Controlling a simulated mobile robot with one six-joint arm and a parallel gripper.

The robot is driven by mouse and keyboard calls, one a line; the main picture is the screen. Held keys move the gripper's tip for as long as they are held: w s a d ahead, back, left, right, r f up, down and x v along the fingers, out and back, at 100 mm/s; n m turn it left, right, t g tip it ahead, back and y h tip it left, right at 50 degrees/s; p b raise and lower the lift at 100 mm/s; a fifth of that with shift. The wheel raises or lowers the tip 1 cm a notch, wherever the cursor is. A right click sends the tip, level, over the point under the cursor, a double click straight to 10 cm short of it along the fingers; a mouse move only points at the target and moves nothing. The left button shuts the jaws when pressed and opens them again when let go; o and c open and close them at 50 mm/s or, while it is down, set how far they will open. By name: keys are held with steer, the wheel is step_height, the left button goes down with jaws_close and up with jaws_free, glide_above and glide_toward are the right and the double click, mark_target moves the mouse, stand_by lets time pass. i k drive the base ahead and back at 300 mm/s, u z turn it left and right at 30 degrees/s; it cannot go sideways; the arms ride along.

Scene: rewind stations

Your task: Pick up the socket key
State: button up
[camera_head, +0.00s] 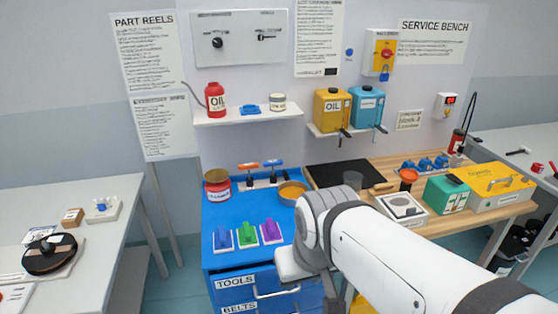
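Two T-shaped tools with coloured handles stand upright in a dark holder at the back of the blue tool cabinet's top: an orange-handled tool (248,167) on the left and a blue-handled tool (273,163) on the right. They look like socket keys, but I cannot tell which one the task means. My white arm reaches in from the lower right. Its end, with the light grey body of my gripper (297,263), is over the cabinet's front right edge, in front of and below the tools, apart from them. The fingers are not visible.
On the blue cabinet (212,208) stand a red tin (218,188), an orange bowl (292,191) and blue, green and purple pieces on white bases (246,236). The wooden bench (385,165) at right holds a green box (446,194) and a yellow case (490,183). My arm hides part of it.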

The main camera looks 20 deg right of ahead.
mark_target(249, 166)
steer(key=i, duration=1)
steer(key=z, duration=0.05)
